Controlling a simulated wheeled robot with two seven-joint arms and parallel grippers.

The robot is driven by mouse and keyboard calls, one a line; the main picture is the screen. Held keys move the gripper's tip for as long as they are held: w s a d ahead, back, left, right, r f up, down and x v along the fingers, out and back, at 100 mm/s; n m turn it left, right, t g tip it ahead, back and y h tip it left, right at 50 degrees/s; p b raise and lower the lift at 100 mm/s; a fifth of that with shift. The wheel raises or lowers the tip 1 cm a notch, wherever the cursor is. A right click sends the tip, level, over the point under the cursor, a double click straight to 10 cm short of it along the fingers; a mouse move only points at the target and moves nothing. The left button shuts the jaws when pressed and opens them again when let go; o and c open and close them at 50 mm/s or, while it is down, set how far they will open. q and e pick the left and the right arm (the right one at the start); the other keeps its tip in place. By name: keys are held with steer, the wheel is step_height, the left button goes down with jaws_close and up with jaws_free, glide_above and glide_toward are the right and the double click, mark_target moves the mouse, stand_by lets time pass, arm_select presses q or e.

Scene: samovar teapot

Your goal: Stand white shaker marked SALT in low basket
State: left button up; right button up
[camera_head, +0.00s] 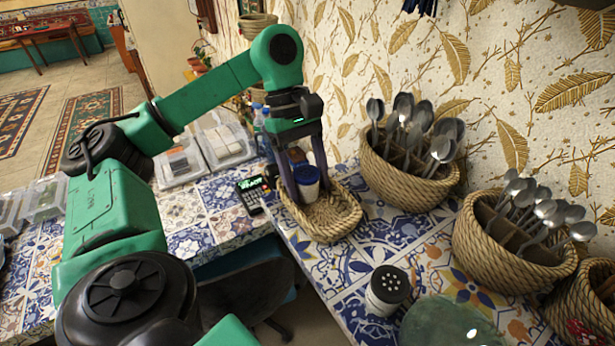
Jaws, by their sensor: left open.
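The low basket (335,228) is a shallow woven rope tray near the table's left edge. A white shaker with a blue top (307,190) stands upright in it, near its back left. My left gripper (309,196) reaches down over the basket, its fingers spread on either side of this shaker; I cannot tell whether they touch it. A second pale shaker with a black holed top (383,300) stands upright on the tiled table, right of and nearer than the basket. I cannot read SALT on either shaker. My right gripper is not in view.
A brown-topped item (297,156) shows behind the left gripper's fingers. Tall baskets of spoons (408,185) and (500,250) stand along the wall. A round green dish (450,328) is at the front. A black card terminal (252,192) lies left of the basket.

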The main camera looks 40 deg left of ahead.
mark_target(307, 172)
arm_select(q)
steer(key=v, duration=0.4)
steer(key=shift+d+r, duration=0.1)
steer(key=p+v, duration=0.7)
steer(key=v, duration=0.1)
steer(key=shift+w, duration=0.1)
